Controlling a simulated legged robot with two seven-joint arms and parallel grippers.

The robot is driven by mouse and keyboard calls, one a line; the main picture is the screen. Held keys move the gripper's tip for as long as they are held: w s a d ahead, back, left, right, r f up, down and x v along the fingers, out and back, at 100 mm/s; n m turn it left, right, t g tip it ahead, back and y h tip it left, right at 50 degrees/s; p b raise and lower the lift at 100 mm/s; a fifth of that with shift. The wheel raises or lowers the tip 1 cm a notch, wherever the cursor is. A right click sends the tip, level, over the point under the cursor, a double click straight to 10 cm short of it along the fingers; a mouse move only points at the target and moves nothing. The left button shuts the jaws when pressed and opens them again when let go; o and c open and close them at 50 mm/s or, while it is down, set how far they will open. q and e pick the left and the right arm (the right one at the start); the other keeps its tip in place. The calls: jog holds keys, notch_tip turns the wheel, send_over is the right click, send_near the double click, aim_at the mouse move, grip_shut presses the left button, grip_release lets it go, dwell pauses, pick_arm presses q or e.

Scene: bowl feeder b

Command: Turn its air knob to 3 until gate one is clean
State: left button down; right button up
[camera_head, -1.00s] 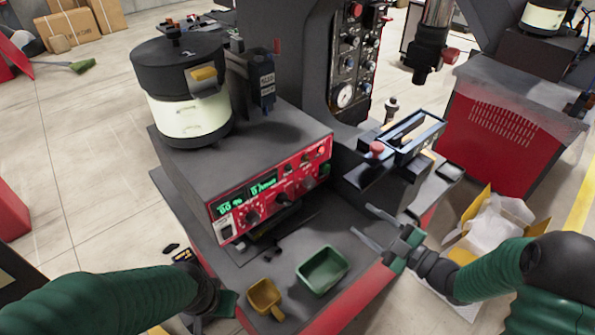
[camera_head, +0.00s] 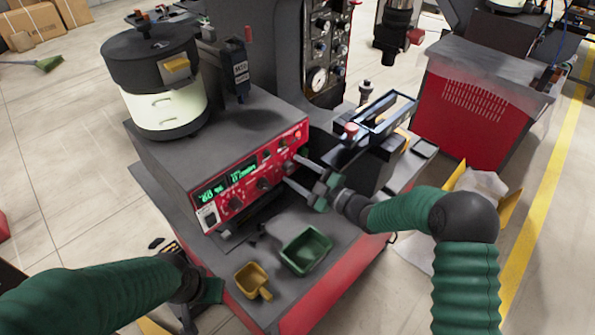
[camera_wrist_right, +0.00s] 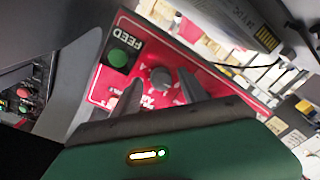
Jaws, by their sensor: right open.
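The red control panel (camera_head: 250,177) with green displays and several dark knobs is on the front of the grey feeder base. My right gripper (camera_head: 291,170) is open at the panel's right end. In the right wrist view a round grey knob (camera_wrist_right: 160,77) sits between the tips of the open right gripper (camera_wrist_right: 158,80); I cannot tell whether they touch it. The lettering below it is partly hidden, and its setting is not readable. My left gripper (camera_head: 205,291) is low at the left, away from the panel; its jaws are unclear. Gate one cannot be made out.
A bowl feeder (camera_head: 160,90) stands on the base at the left. A green tray (camera_head: 306,251) and a yellow scoop (camera_head: 252,281) lie on the ledge below the panel. A blue-framed fixture (camera_head: 385,120) is right of the panel. A green FEED button (camera_wrist_right: 117,57) is beside the knob.

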jog(key=shift+a, duration=0.1)
jog(key=shift+a, duration=0.2)
jog(key=c, duration=0.4)
jog(key=shift+d, duration=0.1)
grip_shut()
jog(key=shift+f, duration=0.1)
